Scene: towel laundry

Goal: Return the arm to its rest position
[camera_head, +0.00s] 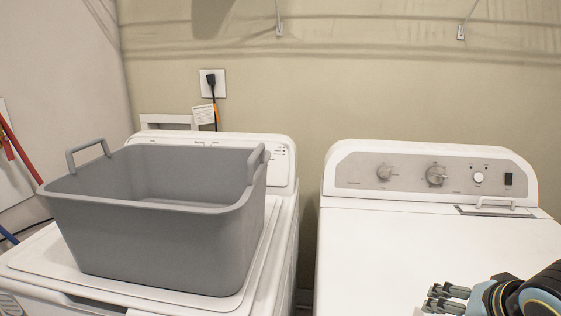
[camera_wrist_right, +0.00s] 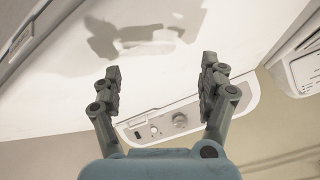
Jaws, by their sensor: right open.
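My right gripper (camera_head: 445,297) shows at the lower right of the head view, in front of the right-hand white machine (camera_head: 400,250). It also shows in the right wrist view (camera_wrist_right: 160,85), with its two fingers spread wide apart and nothing between them. Its shadow falls on a white surface above the fingers in that view. The gripper looks apart from the machine. My left gripper is in neither view.
A grey basket (camera_head: 160,235) with two handles stands on the left-hand white machine (camera_head: 30,270). Its visible inside looks empty. The right machine has a panel with knobs (camera_head: 436,174). A narrow gap separates the machines. A plugged-in cord (camera_head: 213,100) hangs on the wall.

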